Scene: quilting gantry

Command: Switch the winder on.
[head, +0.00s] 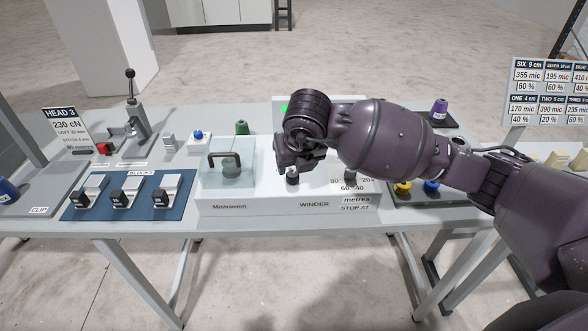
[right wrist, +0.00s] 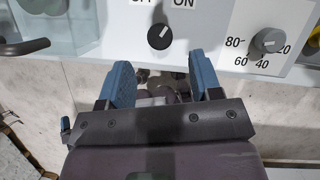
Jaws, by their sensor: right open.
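The winder (head: 262,204) is a white box in the middle of the bench, labelled WINDER on its front. Its black rotary switch (right wrist: 160,37) sits between the OFF and ON labels, with a short white mark that seems to lean up and right. The switch also shows in the head view (head: 293,179), just below my right gripper (head: 289,163). In the right wrist view my right gripper (right wrist: 163,72) is open and empty, its two blue fingers apart and not touching the switch. My arm hides part of the winder's top. My left gripper is out of view.
A grey dial (right wrist: 268,40) marked 80, 60, 40, 20 is right of the switch. A clear cover with a dark handle (head: 224,158) is on the winder's left. A blue mat (head: 98,212) with several blocks lies further left. A purple spool (head: 439,108) stands behind right.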

